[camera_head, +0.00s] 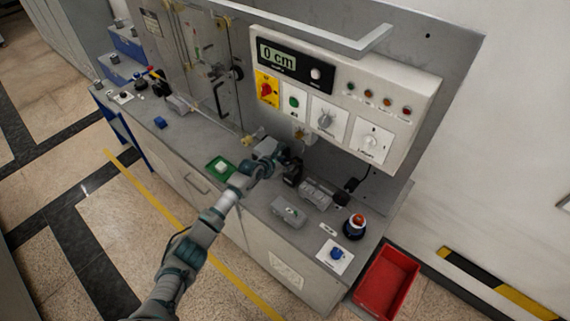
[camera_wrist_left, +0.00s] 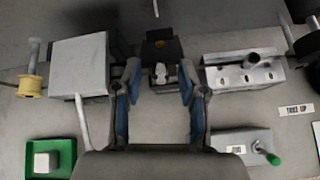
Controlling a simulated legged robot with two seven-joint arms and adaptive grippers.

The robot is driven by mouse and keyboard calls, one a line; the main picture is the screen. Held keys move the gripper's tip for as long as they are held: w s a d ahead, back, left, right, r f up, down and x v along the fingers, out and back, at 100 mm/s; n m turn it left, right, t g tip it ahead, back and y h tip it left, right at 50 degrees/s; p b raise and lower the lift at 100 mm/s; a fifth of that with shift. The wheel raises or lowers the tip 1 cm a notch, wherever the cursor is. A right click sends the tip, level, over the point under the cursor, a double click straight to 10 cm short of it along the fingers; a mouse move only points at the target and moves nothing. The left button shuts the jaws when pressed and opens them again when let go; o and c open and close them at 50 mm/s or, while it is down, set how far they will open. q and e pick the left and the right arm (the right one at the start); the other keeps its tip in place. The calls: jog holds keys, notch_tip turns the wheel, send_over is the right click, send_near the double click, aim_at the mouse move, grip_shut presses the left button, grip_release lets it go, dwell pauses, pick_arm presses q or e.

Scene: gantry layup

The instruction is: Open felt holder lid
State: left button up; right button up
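My left gripper (camera_head: 287,160) reaches over the workbench. In the left wrist view its two blue-padded fingers (camera_wrist_left: 157,92) are spread apart with nothing between the pads. Just beyond the fingertips is a small black holder (camera_wrist_left: 161,47) with a light metal piece at its front; it looks like the felt holder, but no label confirms this. It also shows as a dark block (camera_head: 293,174) beside the gripper in the head view. Whether its lid is raised is unclear. I cannot tell whether the fingers touch it. My right gripper is not in view.
A slotted grey block (camera_wrist_left: 243,76) stands right of the fingers, a light grey box (camera_wrist_left: 79,66) left.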

pick_arm(q)
jog(key=shift+s+a, duration=0.1)
jog(key=v, duration=1.1)
jog(key=shift+s+a+r, duration=0.2)
